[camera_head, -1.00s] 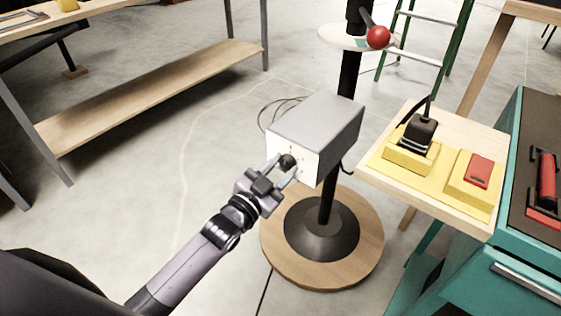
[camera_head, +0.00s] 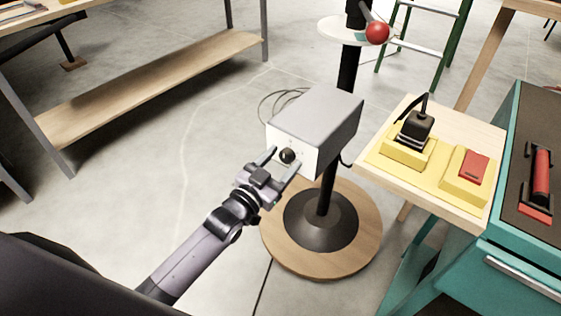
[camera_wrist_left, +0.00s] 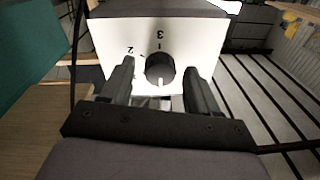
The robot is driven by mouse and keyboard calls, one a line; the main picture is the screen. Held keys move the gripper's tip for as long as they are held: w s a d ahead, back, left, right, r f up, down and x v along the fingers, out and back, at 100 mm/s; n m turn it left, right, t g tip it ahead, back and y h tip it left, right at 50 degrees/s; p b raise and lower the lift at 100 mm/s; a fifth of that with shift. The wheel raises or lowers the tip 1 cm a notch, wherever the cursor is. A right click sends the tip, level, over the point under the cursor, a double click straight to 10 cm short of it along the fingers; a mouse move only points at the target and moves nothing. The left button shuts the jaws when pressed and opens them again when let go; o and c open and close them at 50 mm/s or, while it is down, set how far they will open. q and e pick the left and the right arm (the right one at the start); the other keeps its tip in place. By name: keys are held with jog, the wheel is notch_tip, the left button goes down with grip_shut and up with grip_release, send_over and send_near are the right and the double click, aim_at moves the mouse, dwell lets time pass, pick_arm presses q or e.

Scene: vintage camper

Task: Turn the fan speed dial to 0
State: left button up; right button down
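The fan speed dial (camera_head: 287,156) is a small dark round knob on the white front of a grey box on a black post. In the left wrist view the dial (camera_wrist_left: 160,69) shows close up, with a "3" above it, a "2" at its upper left and a pale mark at its lower edge. My left gripper (camera_head: 286,152) is open at the dial. Its fingers stand on either side of the knob with gaps visible in the left wrist view (camera_wrist_left: 159,80). I cannot tell how deep they reach around it. My right gripper is not in view.
The box (camera_head: 318,115) stands over a round wooden base (camera_head: 352,252). To its right are a wooden board (camera_head: 430,205) with yellow switch boxes and a teal cabinet (camera_head: 515,210). A wooden-shelved bench (camera_head: 150,85) is at the back left. Floor between is clear.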

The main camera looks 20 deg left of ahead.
pick_arm(q)
jog(key=shift+s, duration=0.1)
jog(key=p+v, duration=0.1)
jog(key=v, duration=0.6)
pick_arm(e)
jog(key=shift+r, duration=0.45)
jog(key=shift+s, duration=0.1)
